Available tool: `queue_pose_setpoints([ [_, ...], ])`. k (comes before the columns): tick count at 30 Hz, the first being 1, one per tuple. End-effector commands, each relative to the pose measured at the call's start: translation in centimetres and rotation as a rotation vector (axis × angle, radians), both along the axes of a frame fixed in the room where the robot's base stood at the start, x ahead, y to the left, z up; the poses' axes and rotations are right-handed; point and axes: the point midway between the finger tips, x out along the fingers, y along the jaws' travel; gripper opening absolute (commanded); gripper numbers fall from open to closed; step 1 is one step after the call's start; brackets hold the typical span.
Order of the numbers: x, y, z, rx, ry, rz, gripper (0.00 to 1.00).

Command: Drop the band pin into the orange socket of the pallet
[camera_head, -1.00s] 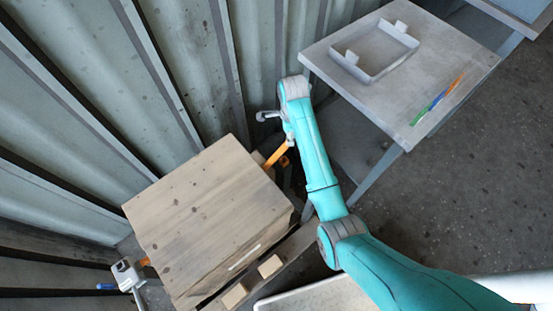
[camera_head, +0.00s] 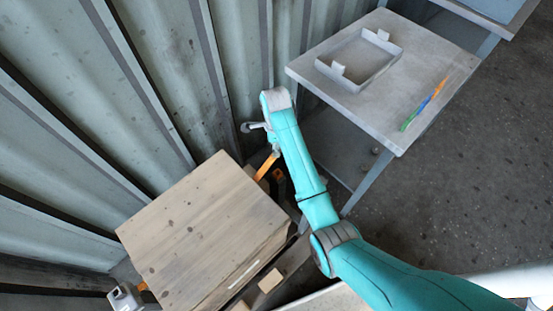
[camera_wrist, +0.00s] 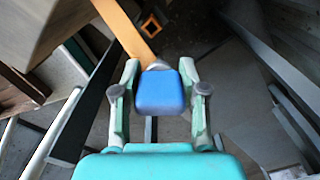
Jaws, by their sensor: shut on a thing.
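In the wrist view my gripper (camera_wrist: 159,92) is shut on a blue piece with a grey end, which I take to be the band pin (camera_wrist: 160,94). One finger is on each side of it. Beyond it, near the top, is an orange diamond-shaped frame with a dark centre, likely the orange socket (camera_wrist: 152,23). It is apart from the pin, and an orange bar (camera_wrist: 127,27) lies just left of it. The pallet cannot be made out clearly.
A wooden crate (camera_head: 195,225) stands left of my arm, with small wooden blocks (camera_head: 271,280) at its lower right. A grey table (camera_head: 400,85) at upper right bears a shallow tray (camera_head: 321,66) and a thin multicoloured strip (camera_head: 427,101). A corrugated wall (camera_head: 60,165) fills the left.

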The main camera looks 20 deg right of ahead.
Motion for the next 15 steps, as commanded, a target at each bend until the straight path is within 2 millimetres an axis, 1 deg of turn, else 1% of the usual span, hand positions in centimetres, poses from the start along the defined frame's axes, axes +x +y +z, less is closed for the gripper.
queue_pose_setpoints([
  [9, -1.1, 0.0, -3.4, 0.001, 0.001, 0.428, 0.06],
  [15, -1.6, 0.0, -4.8, 0.000, -0.001, 0.629, 0.06],
])
